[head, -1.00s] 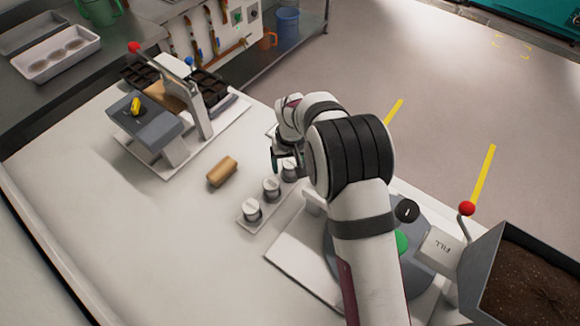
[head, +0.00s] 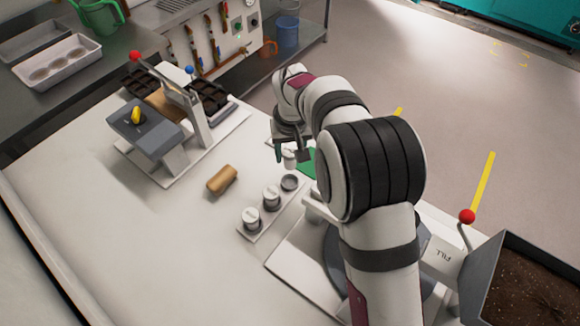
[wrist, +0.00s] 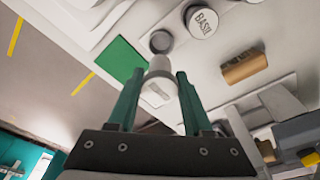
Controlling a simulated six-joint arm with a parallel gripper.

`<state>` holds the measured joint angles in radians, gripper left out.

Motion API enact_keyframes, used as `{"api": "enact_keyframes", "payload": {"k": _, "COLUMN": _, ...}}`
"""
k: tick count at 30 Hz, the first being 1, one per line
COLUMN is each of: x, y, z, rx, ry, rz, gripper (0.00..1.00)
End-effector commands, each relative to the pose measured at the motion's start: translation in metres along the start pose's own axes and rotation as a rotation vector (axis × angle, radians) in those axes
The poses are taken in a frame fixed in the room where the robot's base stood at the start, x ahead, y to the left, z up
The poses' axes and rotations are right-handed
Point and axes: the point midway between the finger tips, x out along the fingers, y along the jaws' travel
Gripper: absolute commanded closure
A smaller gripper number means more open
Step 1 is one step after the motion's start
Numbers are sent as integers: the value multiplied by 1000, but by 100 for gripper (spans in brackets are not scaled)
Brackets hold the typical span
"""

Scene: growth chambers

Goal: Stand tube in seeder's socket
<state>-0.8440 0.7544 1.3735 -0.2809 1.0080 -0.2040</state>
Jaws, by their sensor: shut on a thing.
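My gripper (head: 291,154) is shut on a white tube (wrist: 160,72), which it holds between its green fingers above the table. The tube also shows, small and partly covered, in the head view (head: 289,160). The tube rack (head: 262,227) is below and nearer, with two capped tubes (head: 252,218) standing in it. Its far hole (head: 289,183) is empty; in the wrist view the hole (wrist: 161,41) lies just beyond the held tube. The seeder (head: 146,130), a grey block with a yellow part on top, stands at the left. I cannot make out its socket.
Levers with a red knob (head: 135,56) and a blue knob (head: 189,70) rise by the seeder. A soil hopper (head: 530,280) is at the right. The front left of the table is clear.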

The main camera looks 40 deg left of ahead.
Motion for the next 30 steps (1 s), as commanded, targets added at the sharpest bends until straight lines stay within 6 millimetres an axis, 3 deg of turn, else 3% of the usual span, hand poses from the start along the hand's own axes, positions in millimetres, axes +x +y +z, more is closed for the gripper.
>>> {"api": "enact_keyframes", "payload": {"k": 5, "x": -50, "y": 16, "z": 10, "rx": 4, "ry": 5, "rz": 1, "gripper": 100}}
{"api": "enact_keyframes", "payload": {"k": 10, "x": -109, "y": 46, "z": 49, "rx": 4, "ry": 5, "rz": 3, "gripper": 100}}
{"api": "enact_keyframes", "payload": {"k": 15, "x": -140, "y": 60, "z": 80, "rx": 2, "ry": 2, "rz": 2, "gripper": 100}}
{"api": "enact_keyframes", "payload": {"k": 19, "x": -137, "y": 62, "z": 85, "rx": 0, "ry": 0, "rz": 2, "gripper": 100}}
{"api": "enact_keyframes", "payload": {"k": 30, "x": -91, "y": 62, "z": 92, "rx": 1, "ry": -1, "rz": 2, "gripper": 100}}
